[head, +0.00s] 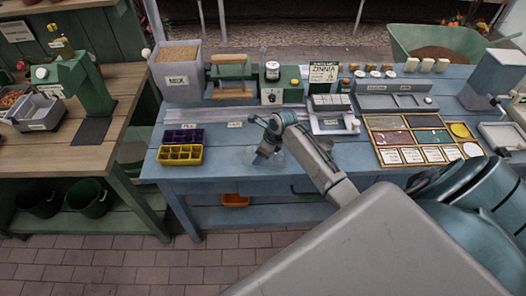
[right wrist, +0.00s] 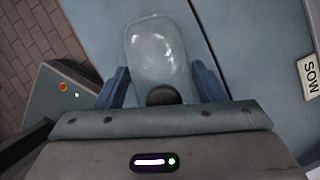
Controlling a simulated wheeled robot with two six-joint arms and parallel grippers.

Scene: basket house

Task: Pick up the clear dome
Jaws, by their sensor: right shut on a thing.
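The clear dome (right wrist: 158,48) is a pale see-through cover with a dark round knob (right wrist: 163,95) at its near end in the right wrist view. In the head view the dome (head: 278,160) shows faintly at the front of the blue table. My right gripper (right wrist: 162,88) is shut on the dome, with one blue finger on each side of the knob. In the head view this gripper (head: 267,150) points down at the dome and partly hides it. I cannot tell whether the dome touches the table. My left gripper is not in view.
The blue table (head: 220,175) has a yellow seed tray (head: 180,155) and a purple tray (head: 184,137) on its left. A framed seed box (head: 421,138) lies on the right. Tools, a MIX bin (head: 178,72) and a ZINNIA packet (head: 323,73) stand along the back.

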